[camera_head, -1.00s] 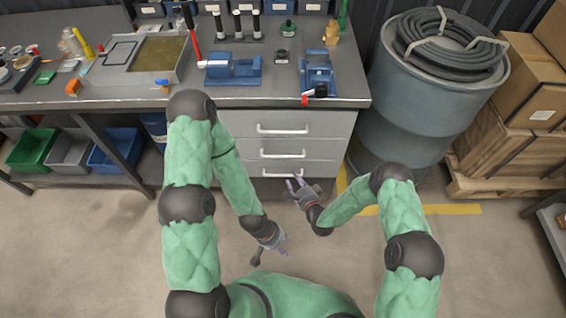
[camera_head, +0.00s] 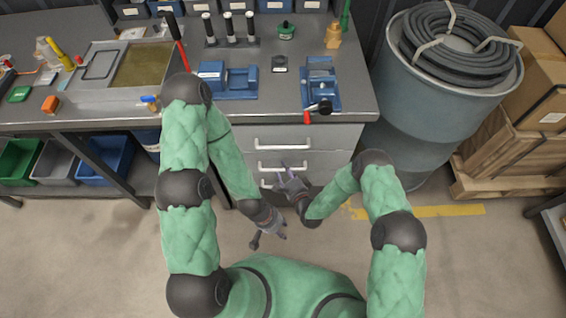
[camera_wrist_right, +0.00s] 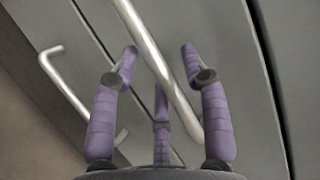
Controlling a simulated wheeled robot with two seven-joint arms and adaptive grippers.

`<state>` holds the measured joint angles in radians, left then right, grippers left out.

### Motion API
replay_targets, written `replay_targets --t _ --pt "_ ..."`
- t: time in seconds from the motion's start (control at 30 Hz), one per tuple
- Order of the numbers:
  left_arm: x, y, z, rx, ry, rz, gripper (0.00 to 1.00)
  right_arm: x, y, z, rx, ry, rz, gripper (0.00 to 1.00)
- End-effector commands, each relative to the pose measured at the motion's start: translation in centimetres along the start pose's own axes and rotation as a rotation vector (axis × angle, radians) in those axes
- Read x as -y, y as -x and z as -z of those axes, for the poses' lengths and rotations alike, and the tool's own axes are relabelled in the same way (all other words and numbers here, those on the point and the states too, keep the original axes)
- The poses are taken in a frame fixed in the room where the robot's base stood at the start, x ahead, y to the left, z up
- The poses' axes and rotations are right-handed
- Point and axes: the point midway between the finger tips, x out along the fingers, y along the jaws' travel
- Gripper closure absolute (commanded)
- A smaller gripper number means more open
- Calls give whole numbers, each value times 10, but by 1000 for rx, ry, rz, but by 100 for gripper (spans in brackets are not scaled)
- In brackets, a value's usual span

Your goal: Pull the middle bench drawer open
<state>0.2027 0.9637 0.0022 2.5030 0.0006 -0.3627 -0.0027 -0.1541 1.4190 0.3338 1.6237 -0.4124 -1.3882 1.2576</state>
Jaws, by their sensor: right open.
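The drawer unit under the bench has three stacked drawers with silver bar handles. The middle drawer's handle (camera_head: 268,167) is partly hidden by my right gripper in the head view. My right gripper (camera_head: 286,170) is in front of that drawer. In the right wrist view, my open right gripper (camera_wrist_right: 160,62) has its purple fingers on both sides of a silver bar (camera_wrist_right: 160,62), which looks like the middle handle; I cannot tell whether they touch it. The drawer looks closed. My left gripper (camera_head: 277,229) is low, away from the drawers, its fingers too small to read.
The top drawer handle (camera_head: 282,146) is above and the bottom handle (camera_head: 268,185) below. A blue barrel with coiled hose (camera_head: 440,120) stands right of the drawers. Bins (camera_head: 105,160) sit under the bench at left. The floor in front is clear.

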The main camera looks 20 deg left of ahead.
Motion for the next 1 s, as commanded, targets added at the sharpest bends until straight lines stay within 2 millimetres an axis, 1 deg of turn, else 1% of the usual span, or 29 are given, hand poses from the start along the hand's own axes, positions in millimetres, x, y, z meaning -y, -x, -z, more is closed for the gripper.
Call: replay_targets --t 0.33,0.37,0.4,0.47,0.5,0.53,0.83,1.0 --pt "0 0 -1 1 0 0 60 -1 0 -1 0 1 0 54" --pt "0 0 -1 1 0 0 60 -1 0 -1 0 1 0 57" --pt "0 0 -1 1 0 0 60 -1 0 -1 0 1 0 68" --pt "0 0 -1 1 0 0 60 -1 0 -1 0 1 0 85" --pt "0 0 -1 1 0 0 60 -1 0 -1 0 1 0 96" --pt "0 0 0 1 0 0 60 -1 0 -1 0 1 0 100" --pt "0 1 0 1 0 0 60 -2 3 -2 0 -1 -2 100" --pt "-2 5 0 1 0 0 60 -5 16 -8 0 -2 -4 100"
